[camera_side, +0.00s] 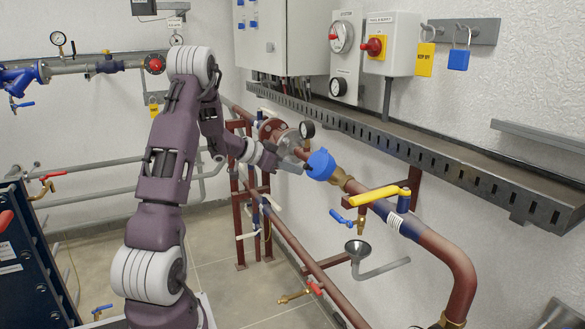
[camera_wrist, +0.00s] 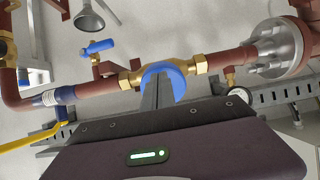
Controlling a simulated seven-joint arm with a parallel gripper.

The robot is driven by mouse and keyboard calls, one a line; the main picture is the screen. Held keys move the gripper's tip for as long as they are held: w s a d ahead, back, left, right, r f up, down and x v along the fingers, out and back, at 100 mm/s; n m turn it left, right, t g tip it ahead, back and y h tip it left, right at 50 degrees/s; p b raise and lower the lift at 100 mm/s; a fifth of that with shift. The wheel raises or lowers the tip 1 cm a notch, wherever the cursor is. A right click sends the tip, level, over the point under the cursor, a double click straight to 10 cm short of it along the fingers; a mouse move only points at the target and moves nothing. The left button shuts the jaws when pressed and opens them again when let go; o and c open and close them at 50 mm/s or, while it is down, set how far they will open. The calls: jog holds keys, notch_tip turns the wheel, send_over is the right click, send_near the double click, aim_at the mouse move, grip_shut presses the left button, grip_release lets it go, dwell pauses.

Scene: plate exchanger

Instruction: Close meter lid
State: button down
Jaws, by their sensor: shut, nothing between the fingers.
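The water meter (camera_side: 319,166) is blue and sits on the red-brown pipe at the centre of the side view. In the wrist view, the blue meter (camera_wrist: 176,74) shows as a rounded shape between two brass fittings. I cannot tell the lid apart from the body, nor its angle. My gripper (camera_side: 300,168) is at the left of the meter, with its fingertips very close to it. In the wrist view, my gripper's fingers (camera_wrist: 157,88) are together, empty, and cover the middle of the meter. I cannot tell whether they touch it.
A yellow-handled valve (camera_side: 378,197) stands on the pipe right of the meter. A pipe flange (camera_side: 275,131) and a round gauge (camera_side: 307,129) are close behind my gripper. A grey cable tray (camera_side: 420,150) runs along the wall above. A funnel (camera_side: 358,248) is below.

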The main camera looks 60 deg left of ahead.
jog(key=shift+w+d+f, duration=0.15)
jog(key=shift+d+f, duration=0.05)
jog(key=shift+f, duration=0.1)
